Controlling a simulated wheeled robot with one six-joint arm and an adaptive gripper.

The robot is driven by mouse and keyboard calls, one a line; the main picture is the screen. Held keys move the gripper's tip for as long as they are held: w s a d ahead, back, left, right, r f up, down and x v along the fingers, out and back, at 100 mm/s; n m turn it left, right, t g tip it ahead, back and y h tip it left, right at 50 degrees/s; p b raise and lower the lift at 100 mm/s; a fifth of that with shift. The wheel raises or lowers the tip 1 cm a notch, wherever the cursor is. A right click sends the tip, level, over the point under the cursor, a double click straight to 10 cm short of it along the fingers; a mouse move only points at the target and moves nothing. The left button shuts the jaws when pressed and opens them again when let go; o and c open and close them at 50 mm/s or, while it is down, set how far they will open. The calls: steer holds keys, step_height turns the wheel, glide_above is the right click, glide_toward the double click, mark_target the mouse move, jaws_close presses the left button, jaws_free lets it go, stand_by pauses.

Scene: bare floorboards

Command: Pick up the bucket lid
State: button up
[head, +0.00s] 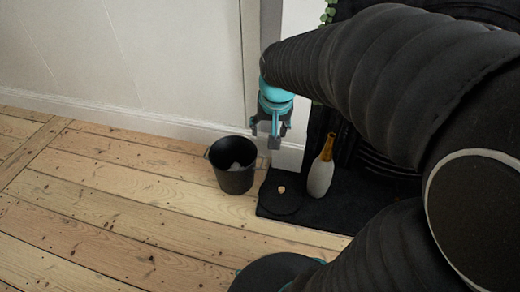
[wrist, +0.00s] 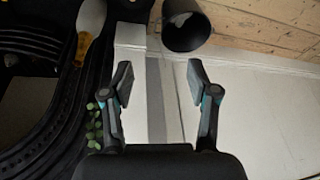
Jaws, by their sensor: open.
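The bucket lid (head: 277,204) is a dark round disc with a small pale knob (head: 281,189). In the head view it lies on the black hearth slab, between the bucket and the bottle. The black bucket (head: 234,174) stands upright on the floorboards left of the lid, with something pale inside; it also shows at the top of the wrist view (wrist: 186,32). My gripper (head: 272,137) is open and empty, raised above and behind the lid, near the wall. In the wrist view my gripper (wrist: 158,78) has its fingers spread; I cannot make out the lid there.
A white bottle with a golden neck (head: 320,175) stands right of the lid, also at the wrist view's upper left (wrist: 90,17). The dark fireplace (head: 375,160) is behind it. A white wall (head: 120,60) runs along the back. Floorboards (head: 110,205) at left are clear.

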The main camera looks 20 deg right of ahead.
steer(key=w+d+f+m+g+b, duration=0.1)
steer(key=w+d+f+m+g, duration=0.2)
steer(key=w+f, duration=0.65)
steer(key=m+b, duration=0.3)
steer(key=m, duration=0.2)
glide_above(282, 189)
steer(key=shift+g, duration=0.4)
step_height(282, 189, down, 37)
steer(key=shift+w+r, duration=0.1)
steer(key=shift+r, duration=0.05)
steer(key=shift+f, duration=3.1)
steer(key=shift+c, duration=0.2)
jaws_close()
